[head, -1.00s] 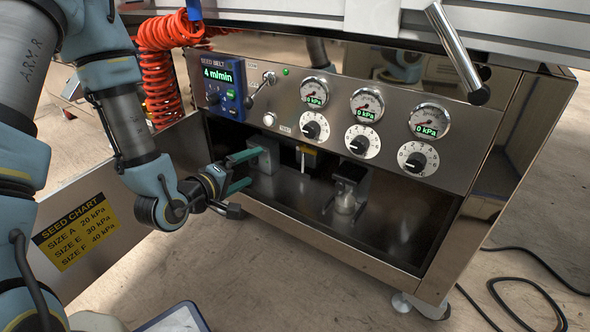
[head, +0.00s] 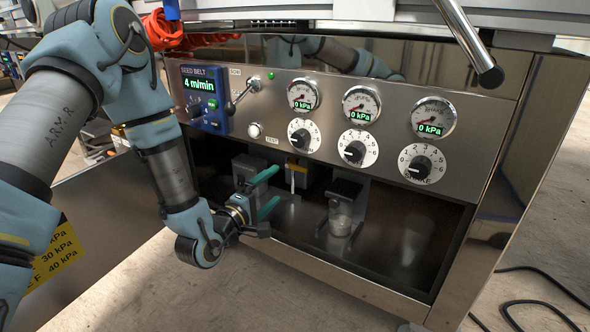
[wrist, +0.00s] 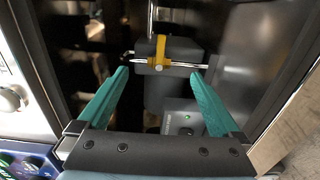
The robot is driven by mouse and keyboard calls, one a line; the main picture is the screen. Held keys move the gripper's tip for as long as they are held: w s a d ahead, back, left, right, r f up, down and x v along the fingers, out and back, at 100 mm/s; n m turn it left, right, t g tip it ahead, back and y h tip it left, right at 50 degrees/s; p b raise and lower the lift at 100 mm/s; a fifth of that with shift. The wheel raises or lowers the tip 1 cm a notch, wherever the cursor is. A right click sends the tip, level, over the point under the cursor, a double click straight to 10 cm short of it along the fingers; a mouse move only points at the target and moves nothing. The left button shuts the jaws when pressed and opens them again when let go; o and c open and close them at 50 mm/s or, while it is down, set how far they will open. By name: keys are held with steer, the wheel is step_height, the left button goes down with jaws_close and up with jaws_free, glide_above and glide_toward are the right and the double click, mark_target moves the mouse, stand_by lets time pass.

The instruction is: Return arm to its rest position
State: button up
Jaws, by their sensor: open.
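My gripper (head: 272,190) has two teal fingers, spread apart with nothing between them. It is at the left part of the open lower bay of the steel seeder cabinet, near a grey block (head: 247,168). In the wrist view my gripper (wrist: 160,76) points into the bay. A dark grey body with a yellow clip (wrist: 161,52) and a thin metal rod lies beyond the fingertips, between them in the picture. I cannot tell how far it is from them. My arm comes in from the left, bent low at the wrist.
The bay also holds a glass jar (head: 340,218) under a bracket. Above are the blue seed belt panel (head: 204,98), several gauges and knobs, and a lever (head: 243,88). An open door with a yellow seed chart (head: 58,250) is at left. Cables lie on the floor at right.

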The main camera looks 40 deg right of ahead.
steer(key=shift+w+d, duration=0.15)
steer(key=shift+d, duration=0.5)
steer(key=shift+a, duration=0.1)
steer(key=v, duration=1)
